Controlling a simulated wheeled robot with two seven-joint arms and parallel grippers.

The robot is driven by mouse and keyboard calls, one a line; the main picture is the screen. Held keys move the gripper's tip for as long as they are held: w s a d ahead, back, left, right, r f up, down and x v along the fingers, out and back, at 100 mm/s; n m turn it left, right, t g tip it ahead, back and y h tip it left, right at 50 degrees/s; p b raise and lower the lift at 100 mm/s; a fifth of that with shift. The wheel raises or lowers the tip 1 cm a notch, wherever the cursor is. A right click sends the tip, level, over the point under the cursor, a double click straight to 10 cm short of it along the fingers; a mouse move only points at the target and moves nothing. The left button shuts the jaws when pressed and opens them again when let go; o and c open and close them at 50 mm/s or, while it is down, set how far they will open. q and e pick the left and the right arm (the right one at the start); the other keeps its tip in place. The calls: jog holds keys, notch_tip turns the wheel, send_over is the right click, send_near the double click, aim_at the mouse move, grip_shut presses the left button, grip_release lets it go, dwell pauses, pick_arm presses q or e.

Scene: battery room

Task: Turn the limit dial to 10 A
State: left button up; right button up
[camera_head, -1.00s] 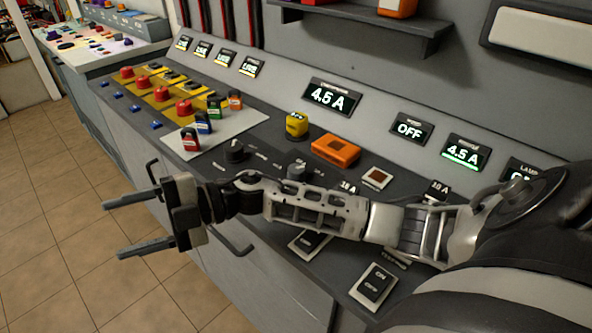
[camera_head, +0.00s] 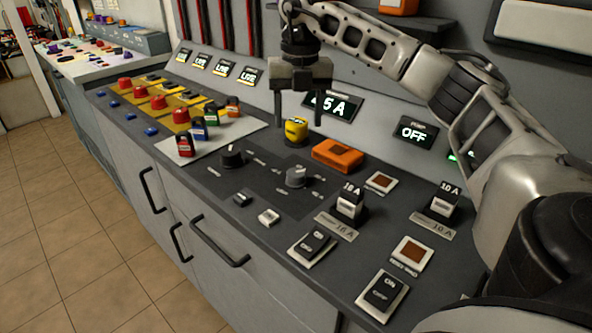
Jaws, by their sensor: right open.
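Two round dials stand on the dark sloping panel: a black knob (camera_head: 232,156) and a grey knob (camera_head: 297,177). The small labels around both are too small to read, so I cannot tell which is the limit dial. A display (camera_head: 340,107) on the back panel reads about 4.5 A; its left edge is hidden by my gripper. My right gripper (camera_head: 299,122) points down, open and empty, behind and above the grey knob. My left gripper is not in view.
An orange box (camera_head: 338,155) lies right of the yellow block. Breakers marked 16 A (camera_head: 350,204) and 10 A (camera_head: 444,203) stand at the right. Rocker switches (camera_head: 313,245) line the front. Red, blue and green padlocks sit on a light plate (camera_head: 225,135) at the left.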

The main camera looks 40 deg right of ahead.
aim_at(296, 171)
jog(key=f, duration=1.3)
jog(key=shift+w+a+f, duration=0.15)
jog(key=shift+a, duration=0.05)
jog(key=c, duration=1)
